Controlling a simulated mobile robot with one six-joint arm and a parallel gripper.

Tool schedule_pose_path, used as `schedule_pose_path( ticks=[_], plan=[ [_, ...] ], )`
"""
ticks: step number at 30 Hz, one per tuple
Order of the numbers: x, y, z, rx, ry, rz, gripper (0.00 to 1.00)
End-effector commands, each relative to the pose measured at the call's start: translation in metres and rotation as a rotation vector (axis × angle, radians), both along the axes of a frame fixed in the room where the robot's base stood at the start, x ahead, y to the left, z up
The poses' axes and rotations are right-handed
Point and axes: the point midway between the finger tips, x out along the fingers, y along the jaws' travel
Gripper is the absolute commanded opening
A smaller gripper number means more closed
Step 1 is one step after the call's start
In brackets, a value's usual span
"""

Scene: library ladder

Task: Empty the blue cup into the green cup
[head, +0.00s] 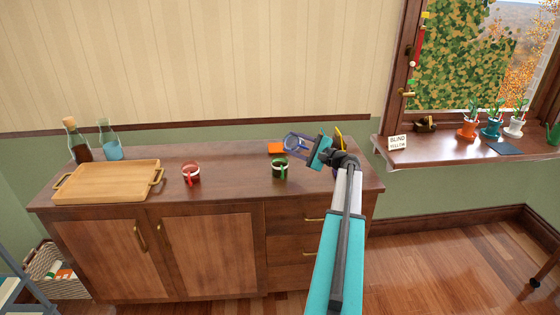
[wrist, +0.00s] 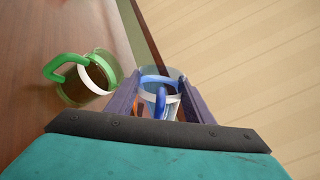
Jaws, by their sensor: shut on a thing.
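The blue cup (head: 292,139) is clear with blue trim and sits between the fingers of my gripper (head: 308,148), which is shut on it. The wrist view shows the blue cup (wrist: 160,84) between both fingers, its blue handle towards the camera. It seems held above the cabinet top, just behind and right of the green cup (head: 279,169). I cannot tell its exact tilt or what is in it. The green cup stands upright on the cabinet, apart from my gripper; in the wrist view the green cup (wrist: 92,80) is at left, with something dark inside.
A red cup (head: 191,174) stands left of the green cup. A wooden tray (head: 105,182) and two bottles, one dark (head: 78,146) and one blue (head: 110,145), are farther left. An orange thing (head: 276,148) lies behind the green cup. The cabinet top (head: 235,185) between the red and green cups is clear.

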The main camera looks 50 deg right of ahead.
Motion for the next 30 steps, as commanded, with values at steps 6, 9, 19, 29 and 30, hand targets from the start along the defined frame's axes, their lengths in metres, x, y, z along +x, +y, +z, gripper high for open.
schedule_pose_path(
  ticks=[6,9,19,29,30],
  plan=[
    [0.0000,0.0002,-0.0009,-0.014,-0.002,-0.001,0.21],
    [0.0000,0.0002,-0.0012,-0.020,-0.003,-0.001,0.21],
    [-0.0001,0.0004,-0.0014,-0.040,-0.005,-0.001,0.21],
    [-0.0002,0.0007,-0.0008,-0.060,-0.007,-0.001,0.21],
    [-0.0002,0.0007,-0.0007,-0.062,-0.007,-0.001,0.21]
  ],
)
